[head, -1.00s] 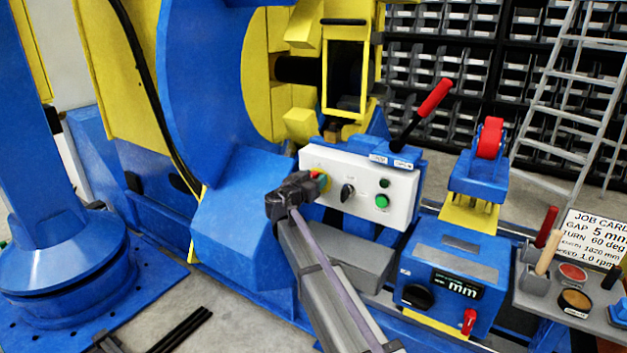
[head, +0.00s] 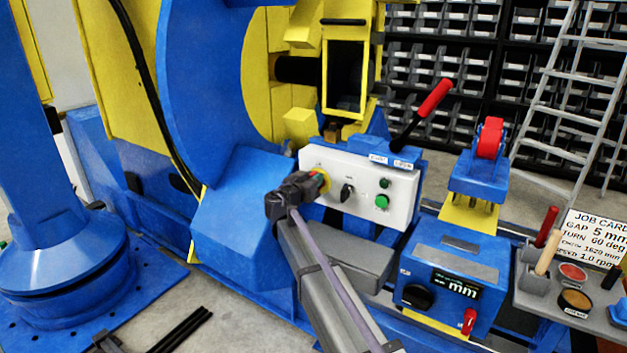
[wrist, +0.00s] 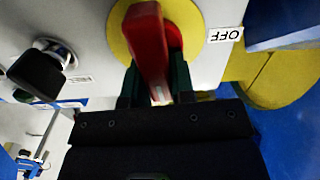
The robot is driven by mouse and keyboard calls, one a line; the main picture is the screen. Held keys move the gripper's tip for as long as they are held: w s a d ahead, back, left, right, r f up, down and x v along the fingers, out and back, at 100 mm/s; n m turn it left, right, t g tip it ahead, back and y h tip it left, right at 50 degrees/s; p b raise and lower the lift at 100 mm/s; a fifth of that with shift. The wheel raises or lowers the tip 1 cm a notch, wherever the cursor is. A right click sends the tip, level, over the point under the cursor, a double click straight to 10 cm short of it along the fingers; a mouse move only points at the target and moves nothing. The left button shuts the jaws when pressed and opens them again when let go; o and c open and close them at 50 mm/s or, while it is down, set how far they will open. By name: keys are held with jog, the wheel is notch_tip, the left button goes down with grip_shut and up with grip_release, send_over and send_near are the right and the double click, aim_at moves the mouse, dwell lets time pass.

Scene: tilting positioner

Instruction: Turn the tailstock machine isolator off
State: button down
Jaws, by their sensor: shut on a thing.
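The isolator is a red handle (wrist: 150,45) on a yellow round plate (wrist: 196,18), set in a white panel (head: 372,208). In the wrist view an OFF label (wrist: 224,34) sits right of the plate. My gripper (wrist: 156,84) is shut on the red handle, with one dark finger on each side of it. The handle runs up the wrist view, leaning slightly left, and does not point at the label. In the head view my gripper (head: 316,183) covers most of the isolator, and a yellow edge of the plate (head: 326,179) shows.
A black selector knob (head: 346,193) and green buttons (head: 382,202) sit right of the isolator. A red-gripped lever (head: 433,101) rises above the panel. A blue unit with a display (head: 455,284) stands lower right. A large blue disc (head: 205,80) stands left.

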jog(key=n, duration=0.4)
jog(key=shift+w+a+f+n, duration=0.15)
jog(key=shift+w+a+n, duration=0.05)
jog(key=shift+a+n, duration=0.15)
jog(key=shift+w+a+f+n+b, duration=0.15)
jog(key=shift+f+n+b, duration=0.2)
jog(key=shift+n, duration=1.75)
jog(key=shift+a+f+n+b, duration=0.15)
jog(key=shift+f+n+b, duration=0.15)
jog(key=shift+n, duration=1.75)
jog(key=shift+w+a+f+n+b, duration=0.15)
jog(key=shift+f+n+b, duration=0.15)
jog(key=shift+n, duration=1.8)
jog(key=c, duration=1)
grip_release()
jog(key=shift+r, duration=0.1)
jog(key=shift+o, duration=0.2)
